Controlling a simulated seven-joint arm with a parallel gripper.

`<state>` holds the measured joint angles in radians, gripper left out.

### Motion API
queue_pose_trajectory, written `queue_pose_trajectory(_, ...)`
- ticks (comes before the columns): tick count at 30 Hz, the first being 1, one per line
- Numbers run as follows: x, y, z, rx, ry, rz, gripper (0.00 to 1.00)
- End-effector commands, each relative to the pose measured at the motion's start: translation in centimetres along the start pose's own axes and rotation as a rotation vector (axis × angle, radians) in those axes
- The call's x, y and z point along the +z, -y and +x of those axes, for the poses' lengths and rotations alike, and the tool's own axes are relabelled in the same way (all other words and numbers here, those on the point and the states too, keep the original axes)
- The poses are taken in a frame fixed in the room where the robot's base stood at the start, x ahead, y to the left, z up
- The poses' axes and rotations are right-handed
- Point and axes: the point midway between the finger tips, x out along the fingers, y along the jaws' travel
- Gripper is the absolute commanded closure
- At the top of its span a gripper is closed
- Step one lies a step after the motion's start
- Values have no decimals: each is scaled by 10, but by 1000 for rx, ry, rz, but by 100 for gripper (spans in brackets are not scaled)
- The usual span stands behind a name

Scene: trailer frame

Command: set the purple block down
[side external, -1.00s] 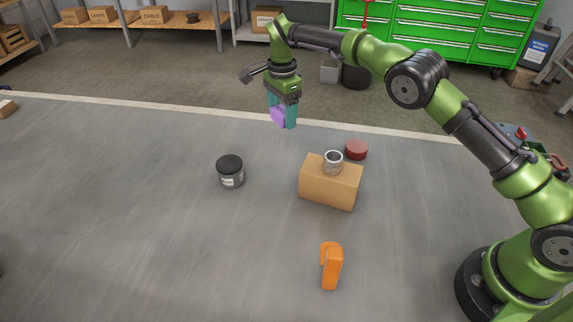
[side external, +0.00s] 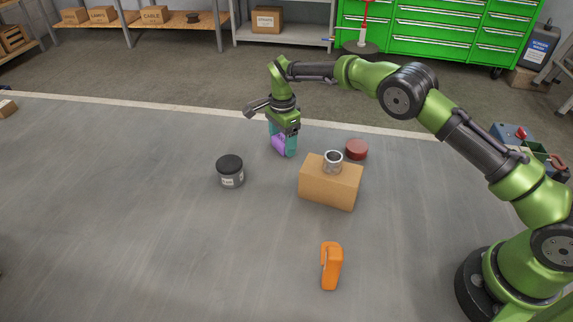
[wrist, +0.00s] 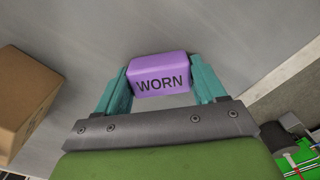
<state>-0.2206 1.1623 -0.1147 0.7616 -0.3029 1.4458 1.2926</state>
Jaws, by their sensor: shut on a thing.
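The purple block (side external: 279,145) is between the teal fingers of my gripper (side external: 283,152), low over the grey table (side external: 150,230) near its back edge. In the wrist view the purple block (wrist: 160,75) shows the word "WORN" on its face, with a teal finger of my gripper (wrist: 160,85) on each side. My gripper is shut on it. I cannot tell whether the block's underside touches the table.
A cardboard box (side external: 330,187) with a metal ring-like cup (side external: 333,162) on top stands to the right. A red round thing (side external: 356,149) is behind it.

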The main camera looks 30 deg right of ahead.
Motion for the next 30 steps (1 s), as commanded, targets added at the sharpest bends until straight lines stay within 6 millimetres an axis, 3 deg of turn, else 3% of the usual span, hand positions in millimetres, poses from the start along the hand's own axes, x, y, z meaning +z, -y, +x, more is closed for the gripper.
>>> queue_pose_trajectory(1,0,0,2,1,0,0,29)
queue_pose_trajectory(6,0,0,1,1,0,0,5)
queue_pose_trajectory(17,0,0,-5,-1,0,0,5)
queue_pose_trajectory(30,0,1,-91,-3,-1,-1,5)
